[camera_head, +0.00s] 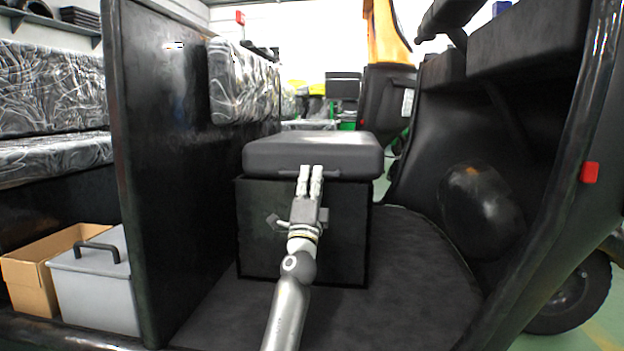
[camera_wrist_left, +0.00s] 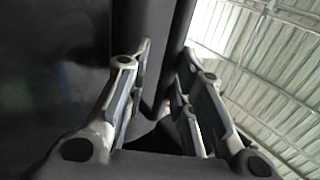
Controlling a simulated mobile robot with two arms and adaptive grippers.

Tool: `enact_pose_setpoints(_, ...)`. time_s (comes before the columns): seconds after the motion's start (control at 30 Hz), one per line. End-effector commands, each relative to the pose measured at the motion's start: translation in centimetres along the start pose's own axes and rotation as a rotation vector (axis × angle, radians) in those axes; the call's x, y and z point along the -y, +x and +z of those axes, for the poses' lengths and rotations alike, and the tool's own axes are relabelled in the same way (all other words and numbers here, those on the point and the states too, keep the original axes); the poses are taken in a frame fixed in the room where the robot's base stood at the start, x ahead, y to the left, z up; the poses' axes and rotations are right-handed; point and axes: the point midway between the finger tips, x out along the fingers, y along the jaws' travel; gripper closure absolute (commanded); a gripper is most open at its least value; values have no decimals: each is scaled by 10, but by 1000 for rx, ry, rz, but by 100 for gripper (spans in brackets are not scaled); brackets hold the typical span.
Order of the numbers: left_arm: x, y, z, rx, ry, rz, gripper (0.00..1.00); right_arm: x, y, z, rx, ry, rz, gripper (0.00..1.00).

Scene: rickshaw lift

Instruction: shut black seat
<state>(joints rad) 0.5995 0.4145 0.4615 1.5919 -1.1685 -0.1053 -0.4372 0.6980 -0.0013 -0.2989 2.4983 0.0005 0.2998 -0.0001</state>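The black seat (camera_head: 312,150) is a padded cushion on top of a dark box (camera_head: 300,235) in the vehicle's cab. It lies nearly level; I cannot tell whether a small gap remains under its front edge. A thin dark handle (camera_head: 345,173) runs along the front edge. My left gripper (camera_head: 310,172) is at this edge, with its fingers pointing up in front of the seat. In the left wrist view its fingers (camera_wrist_left: 166,65) are apart, with dark parts of the seat close between and beyond them. Contact is unclear. My right gripper is not in view.
A black partition (camera_head: 165,190) stands left of the box. A grey lidded bin (camera_head: 95,290) and a cardboard box (camera_head: 30,265) sit beyond it. Black bodywork with a rounded bulge (camera_head: 482,210) is at right. The dark cab floor (camera_head: 410,270) is clear.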

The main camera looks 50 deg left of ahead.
Motion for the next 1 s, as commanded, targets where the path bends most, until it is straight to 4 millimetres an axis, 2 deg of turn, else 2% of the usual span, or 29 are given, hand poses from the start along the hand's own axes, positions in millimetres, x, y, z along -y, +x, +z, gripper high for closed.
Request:
enact_pose_setpoints(0.33, -2, -72, 0, 0, -2, 7, 79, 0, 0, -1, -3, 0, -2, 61)
enact_pose_setpoints(0.5, -1, -97, -1, -1, -3, 4, 79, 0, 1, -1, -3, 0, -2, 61)
enact_pose_setpoints(0.7, 0, -111, 0, -1, 0, 2, 79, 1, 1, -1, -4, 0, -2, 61)
enact_pose_setpoints(1.0, 0, -113, 0, -2, 1, 1, 79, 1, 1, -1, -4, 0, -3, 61)
